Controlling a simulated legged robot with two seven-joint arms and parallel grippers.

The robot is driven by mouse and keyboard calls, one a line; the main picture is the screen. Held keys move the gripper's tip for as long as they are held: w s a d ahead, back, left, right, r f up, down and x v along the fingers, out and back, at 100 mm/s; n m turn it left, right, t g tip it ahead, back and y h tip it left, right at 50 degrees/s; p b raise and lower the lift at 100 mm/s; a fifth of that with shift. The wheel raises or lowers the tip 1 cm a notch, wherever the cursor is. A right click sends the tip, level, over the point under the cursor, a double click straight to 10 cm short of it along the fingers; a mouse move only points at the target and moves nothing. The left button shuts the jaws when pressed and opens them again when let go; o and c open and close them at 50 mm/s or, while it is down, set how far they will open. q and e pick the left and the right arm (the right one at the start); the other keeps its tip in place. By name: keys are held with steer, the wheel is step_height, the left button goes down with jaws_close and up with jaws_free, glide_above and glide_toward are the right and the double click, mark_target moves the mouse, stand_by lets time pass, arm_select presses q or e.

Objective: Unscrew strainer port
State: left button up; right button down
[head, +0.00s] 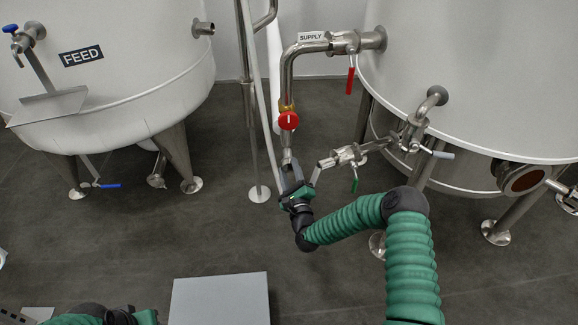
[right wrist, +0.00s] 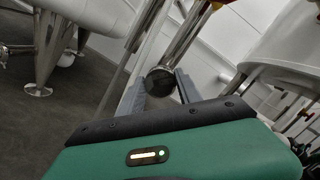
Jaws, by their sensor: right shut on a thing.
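My right gripper (head: 291,172) is at the lower end of the metal supply pipe (head: 286,88), below a round red knob (head: 288,120). In the right wrist view its two grey fingers (right wrist: 161,92) stand on either side of the dark round strainer port cap (right wrist: 158,80) at the end of a shiny pipe. The gripper is shut on this cap.
A tank marked FEED (head: 120,90) stands at left and another large tank (head: 470,70) at right. A valve with a green handle (head: 354,184) is close to the right of my gripper. A thin vertical pipe (head: 250,120) stands at its left. A grey box (head: 220,299) is in front.

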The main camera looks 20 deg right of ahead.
steer(key=shift+r+n+p, duration=0.35)
steer(key=shift+n+p, duration=0.55)
steer(key=shift+n, duration=0.2)
steer(key=n+p, duration=0.1)
steer(key=n, duration=0.1)
steer(key=shift+f+n+g+y, duration=0.1)
steer(key=shift+n+g+y, duration=0.2)
steer(key=shift+n+y, duration=0.1)
steer(key=shift+f+n, duration=0.2)
steer(key=shift+n, duration=0.1)
steer(key=shift+r+p, duration=0.15)
steer(key=shift+p, duration=0.25)
steer(key=n+p, duration=0.2)
steer(key=n, duration=0.1)
steer(key=shift+r+g, duration=0.15)
steer(key=shift+g, duration=0.25)
steer(key=shift+n, duration=0.7)
steer(key=shift+d+f+n, duration=0.1)
steer(key=shift+f+n, duration=0.2)
steer(key=shift+n, duration=0.1)
